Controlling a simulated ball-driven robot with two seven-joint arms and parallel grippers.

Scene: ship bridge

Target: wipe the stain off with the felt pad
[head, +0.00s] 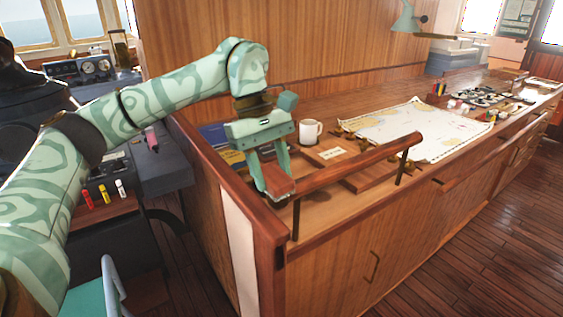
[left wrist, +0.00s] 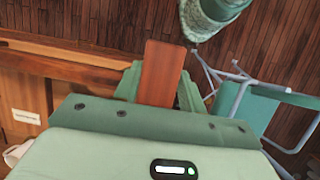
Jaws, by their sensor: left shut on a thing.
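My left gripper (head: 272,185) is shut on a reddish-brown block, the felt pad (head: 278,181), at the near left corner of the chart counter (head: 318,212). In the left wrist view the pad (left wrist: 162,72) sits between the two green fingers. The gripper is beside the wooden rail and low over the counter; I cannot tell whether the pad touches the surface. I cannot make out a stain; the gripper and rail hide part of the counter there. My right gripper is out of view.
A wooden rail (head: 350,166) on dark posts runs along the counter's front edge. Behind it are a white mug (head: 310,131), a labelled wooden box (head: 331,152) and a chart (head: 420,128). Blue books (head: 214,134) lie left. A chair (left wrist: 250,112) stands below.

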